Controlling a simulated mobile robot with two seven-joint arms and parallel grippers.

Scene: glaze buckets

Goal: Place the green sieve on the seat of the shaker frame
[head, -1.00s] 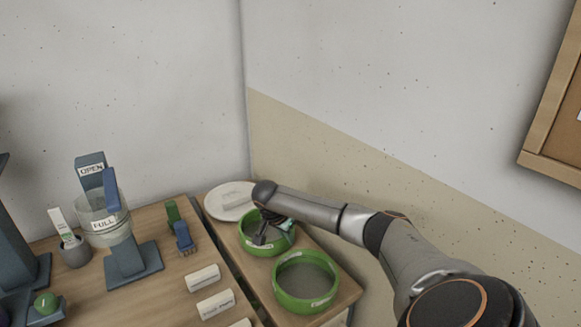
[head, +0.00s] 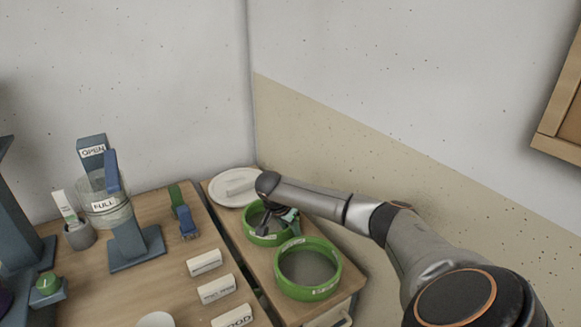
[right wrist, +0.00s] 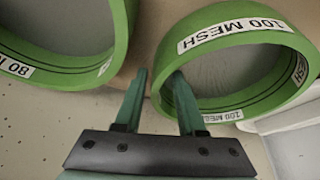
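Two green ring-shaped sieves stand on the narrow wooden surface in the head view. The farther sieve (head: 256,238) reads 100 MESH in the right wrist view (right wrist: 232,36). The nearer sieve (head: 308,293) reads 80 MESH in the right wrist view (right wrist: 60,78). My right gripper (head: 272,226) is at the farther sieve. In the right wrist view its two fingers (right wrist: 160,85) are apart, one on each side of the 100 MESH sieve's wall, with no firm contact visible. I cannot clearly identify the shaker frame; a dark blue-grey structure (head: 15,225) is cut off at the left. My left gripper is out of view.
On the wider table (head: 160,290) are a blue stand (head: 135,248) with a clear container marked FULL (head: 105,205), small clips (head: 187,222) and several white labelled blocks (head: 205,263). The wall is close on the right.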

